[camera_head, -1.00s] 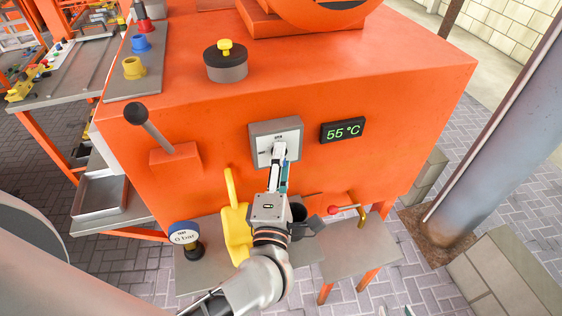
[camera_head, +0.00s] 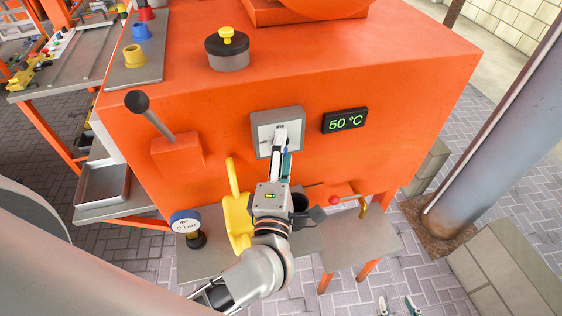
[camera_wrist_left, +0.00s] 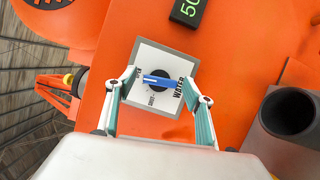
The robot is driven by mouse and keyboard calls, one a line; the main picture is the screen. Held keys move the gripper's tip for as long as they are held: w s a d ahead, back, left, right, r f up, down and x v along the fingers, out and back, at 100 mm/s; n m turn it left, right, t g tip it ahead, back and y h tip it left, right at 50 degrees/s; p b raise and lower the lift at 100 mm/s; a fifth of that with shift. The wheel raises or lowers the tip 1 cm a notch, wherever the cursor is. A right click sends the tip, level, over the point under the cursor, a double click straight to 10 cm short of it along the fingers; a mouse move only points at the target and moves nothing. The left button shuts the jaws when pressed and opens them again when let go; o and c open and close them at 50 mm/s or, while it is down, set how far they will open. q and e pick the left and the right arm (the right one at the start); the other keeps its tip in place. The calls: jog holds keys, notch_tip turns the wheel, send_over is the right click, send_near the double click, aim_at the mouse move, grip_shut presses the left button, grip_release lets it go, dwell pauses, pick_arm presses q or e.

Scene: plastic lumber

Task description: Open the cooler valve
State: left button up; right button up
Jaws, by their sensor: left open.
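The cooler valve is a blue handle (camera_wrist_left: 161,82) on a black round hub, on a white plate with a grey frame (camera_head: 262,120) on the orange machine front. In the left wrist view the handle's white-marked end points at a partly hidden word that looks like OPEN; SHUT is below and WATER is to the right. My left gripper (camera_wrist_left: 163,62) is open, its fingers on either side of the handle; I cannot tell if they touch it. In the head view my left gripper (camera_head: 280,138) covers the handle. My right gripper's tips (camera_head: 397,307) show apart at the bottom edge.
A display (camera_head: 345,121) reads 50 °C right of the plate. A black-knobbed lever (camera_head: 152,118) is to the left. A yellow handle (camera_head: 236,210), a 0 bar gauge (camera_head: 186,222) and a red-knobbed lever (camera_head: 346,200) stand below. A steel post (camera_head: 500,130) stands at right.

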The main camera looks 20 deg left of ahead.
pick_arm(q)
jog(key=v, duration=1.1)
jog(key=shift+s, duration=0.35)
jog(key=shift+d, duration=0.1)
